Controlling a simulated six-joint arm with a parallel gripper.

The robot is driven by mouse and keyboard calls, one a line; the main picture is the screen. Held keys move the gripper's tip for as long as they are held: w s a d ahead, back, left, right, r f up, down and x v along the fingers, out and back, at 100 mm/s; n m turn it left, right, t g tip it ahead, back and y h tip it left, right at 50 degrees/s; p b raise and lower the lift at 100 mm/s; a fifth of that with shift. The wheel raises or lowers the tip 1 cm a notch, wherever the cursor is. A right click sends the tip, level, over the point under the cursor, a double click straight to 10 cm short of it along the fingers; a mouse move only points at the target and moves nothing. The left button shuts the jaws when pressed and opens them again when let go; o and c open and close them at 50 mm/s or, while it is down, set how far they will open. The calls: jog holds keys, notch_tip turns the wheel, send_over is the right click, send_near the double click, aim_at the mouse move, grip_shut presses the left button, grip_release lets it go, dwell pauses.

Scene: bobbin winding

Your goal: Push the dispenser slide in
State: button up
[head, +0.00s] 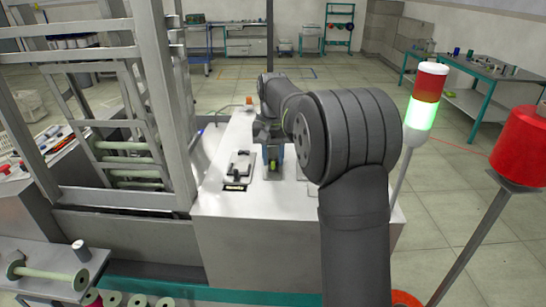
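A small blue-grey upright unit, which looks like the dispenser (280,155), stands on the white machine top (225,200) near the middle of the head view. A small yellow-green part (272,167) shows low at its front; I cannot tell whether this belongs to the slide. My arm reaches over the machine top from the front right. My gripper (268,143) is dark and small, just above or against the upper part of the unit. Its fingers blend into the dark wrist, so contact and opening cannot be made out. My arm hides part of the area right of the unit.
A dark clamp-like fixture (239,165) sits left of the unit. A metal frame (160,110) rises at the left. A lit red-green signal tower (425,100) and a red spool (520,145) on a stand are at the right. A pale green bobbin (45,274) lies front left.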

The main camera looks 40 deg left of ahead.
jog(key=shift+r, duration=3.5)
jog(key=shift+f, duration=0.1)
notch_tip(320, 180, down, 7)
jog(key=shift+s+d, duration=0.15)
